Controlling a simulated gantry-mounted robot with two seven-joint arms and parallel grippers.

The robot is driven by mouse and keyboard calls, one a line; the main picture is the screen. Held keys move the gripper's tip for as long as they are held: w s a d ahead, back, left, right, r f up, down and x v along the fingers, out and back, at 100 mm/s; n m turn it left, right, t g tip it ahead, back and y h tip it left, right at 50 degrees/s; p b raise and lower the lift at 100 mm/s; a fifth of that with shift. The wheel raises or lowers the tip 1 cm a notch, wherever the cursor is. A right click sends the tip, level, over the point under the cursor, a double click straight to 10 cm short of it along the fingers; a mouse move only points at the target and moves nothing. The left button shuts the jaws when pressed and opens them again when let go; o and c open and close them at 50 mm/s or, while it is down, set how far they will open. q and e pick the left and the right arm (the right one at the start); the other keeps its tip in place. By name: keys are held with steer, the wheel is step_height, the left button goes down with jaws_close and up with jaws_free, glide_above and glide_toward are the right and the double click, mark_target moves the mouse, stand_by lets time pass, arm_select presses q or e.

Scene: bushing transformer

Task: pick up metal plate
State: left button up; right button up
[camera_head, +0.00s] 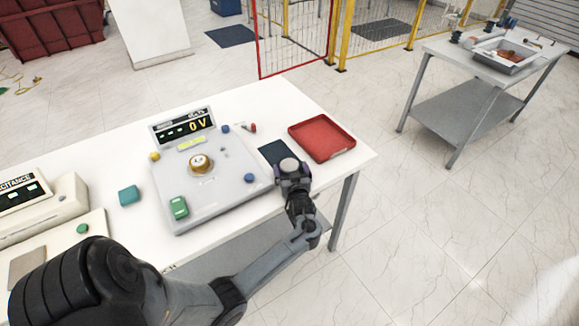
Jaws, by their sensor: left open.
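A dark, flat, square plate (270,152) lies on the white table, between the grey test panel and the red tray. It may be the metal plate, but I cannot tell for sure. My left arm reaches in from the lower left, and its gripper (291,178) is over the plate's near right side, hiding part of it. The gripper is open; its fingertips are hard to make out, and I cannot tell whether they touch the plate. A second grey-brown flat plate (27,264) lies on a white board at the far left. My right gripper is out of view.
The grey test panel (225,190) with a "0 V" display (186,128) fills the table's middle. A red tray (322,138) sits near the right corner. A teal block (129,195) lies left of the panel. A second table (490,65) stands far right.

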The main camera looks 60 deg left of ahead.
arm_select(q)
steer(key=shift+w+a, duration=0.1)
steer(key=shift+a, duration=0.15)
steer(key=shift+f, duration=0.1)
steer(key=c, duration=1.1)
steer(key=shift+c, duration=0.2)
steer(key=shift+d, duration=0.15)
